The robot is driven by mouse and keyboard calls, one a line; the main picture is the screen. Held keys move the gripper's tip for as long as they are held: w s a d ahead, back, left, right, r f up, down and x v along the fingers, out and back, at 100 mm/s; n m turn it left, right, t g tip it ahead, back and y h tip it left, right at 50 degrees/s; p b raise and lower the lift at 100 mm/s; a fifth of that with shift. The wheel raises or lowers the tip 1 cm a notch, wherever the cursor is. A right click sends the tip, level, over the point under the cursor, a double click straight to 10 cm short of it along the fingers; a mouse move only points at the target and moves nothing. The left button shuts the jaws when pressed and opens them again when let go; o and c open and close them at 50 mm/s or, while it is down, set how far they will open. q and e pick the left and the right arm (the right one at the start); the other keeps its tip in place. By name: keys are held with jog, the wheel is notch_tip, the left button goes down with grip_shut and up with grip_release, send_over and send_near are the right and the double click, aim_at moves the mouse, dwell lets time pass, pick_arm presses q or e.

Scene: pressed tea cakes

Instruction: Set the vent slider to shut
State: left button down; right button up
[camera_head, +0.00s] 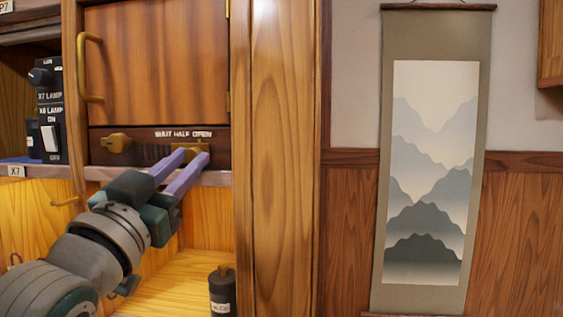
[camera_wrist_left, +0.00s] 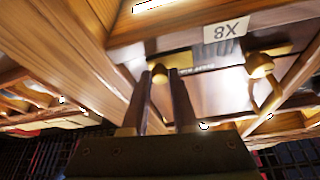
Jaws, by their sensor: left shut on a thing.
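The vent slider's brass knob (camera_head: 197,147) sits at the right end of the dark strip (camera_head: 143,152) under the cabinet door, below the word OPEN. The labels SHUT, HALF and OPEN run left to right above it. My left gripper (camera_head: 192,158) reaches up from the lower left and its purple fingers are shut on the knob. In the left wrist view the knob (camera_wrist_left: 160,73) shows between the two fingertips. The dark vent slots lie to the left of the knob in the head view, partly hidden. My right gripper is out of view.
A second brass knob (camera_head: 118,142) sits at the strip's left end. The wooden door (camera_head: 158,62) with a brass handle (camera_head: 90,68) is closed above. A switch box (camera_head: 50,112) stands left, a dark canister (camera_head: 222,290) below. A wooden post (camera_head: 277,160) rises close on the right.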

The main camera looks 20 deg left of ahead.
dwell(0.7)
pick_arm(q)
jog(key=a, duration=0.2)
jog(key=s+a, duration=0.1)
jog(key=a, duration=0.2)
jog(key=shift+s+a+f+b, duration=0.1)
jog(key=shift+s+a+b, duration=0.05)
jog(key=shift+a+b, duration=0.2)
jog(key=shift+a, duration=0.3)
jog(key=c, duration=0.7)
grip_release()
jog(key=shift+s, duration=0.1)
